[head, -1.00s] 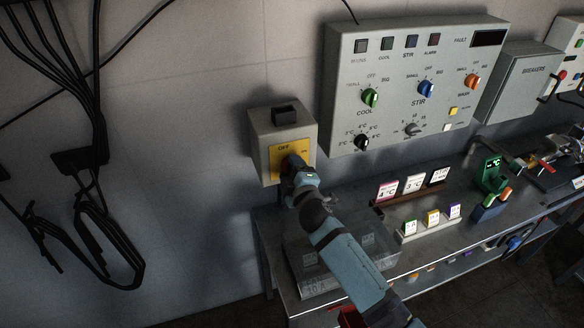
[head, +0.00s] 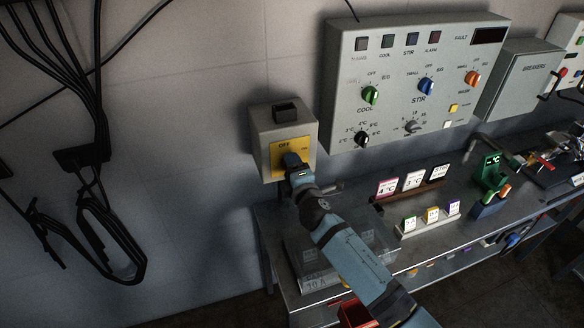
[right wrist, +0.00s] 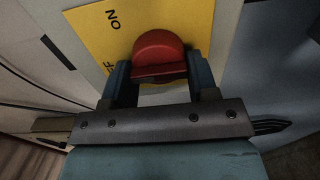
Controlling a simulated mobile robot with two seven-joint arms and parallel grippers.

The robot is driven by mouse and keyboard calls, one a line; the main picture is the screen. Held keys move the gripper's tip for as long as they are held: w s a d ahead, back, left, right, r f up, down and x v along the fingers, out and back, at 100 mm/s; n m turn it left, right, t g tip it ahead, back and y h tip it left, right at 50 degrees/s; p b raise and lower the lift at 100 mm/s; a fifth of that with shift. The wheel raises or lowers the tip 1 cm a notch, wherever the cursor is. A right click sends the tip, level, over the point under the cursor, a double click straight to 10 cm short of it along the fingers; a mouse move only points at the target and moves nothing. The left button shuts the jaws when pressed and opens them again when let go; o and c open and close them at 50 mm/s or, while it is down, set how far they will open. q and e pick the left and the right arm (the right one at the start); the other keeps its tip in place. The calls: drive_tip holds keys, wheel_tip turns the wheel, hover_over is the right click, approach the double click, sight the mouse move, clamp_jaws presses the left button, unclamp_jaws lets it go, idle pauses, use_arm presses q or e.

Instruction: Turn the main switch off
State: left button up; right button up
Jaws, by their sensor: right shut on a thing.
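My right gripper (right wrist: 158,82) is shut on the red knob, one finger on each side. In the head view my right gripper (head: 291,163) covers the knob, so its pointing direction is hidden there. My left gripper is not in view.
A grey control panel (head: 400,60) with coloured knobs hangs to the right of the switch. A breakers box (head: 520,78) is beyond it. A metal bench (head: 385,235) below holds cards, tags and a clear box (head: 340,250). Black cables (head: 90,100) hang on the left wall.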

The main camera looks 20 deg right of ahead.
drive_tip(key=shift+w+d+r, duration=0.1)
drive_tip(key=shift+d+r, duration=0.05)
drive_tip(key=shift+r, duration=0.05)
drive_tip(key=o, duration=0.9)
drive_tip(key=shift+f, duration=0.15)
drive_tip(key=s+b, duration=0.1)
drive_tip(key=s, duration=1.2)
drive_tip(key=shift+s+d+b, duration=0.2)
drive_tip(key=shift+s+b, duration=0.15)
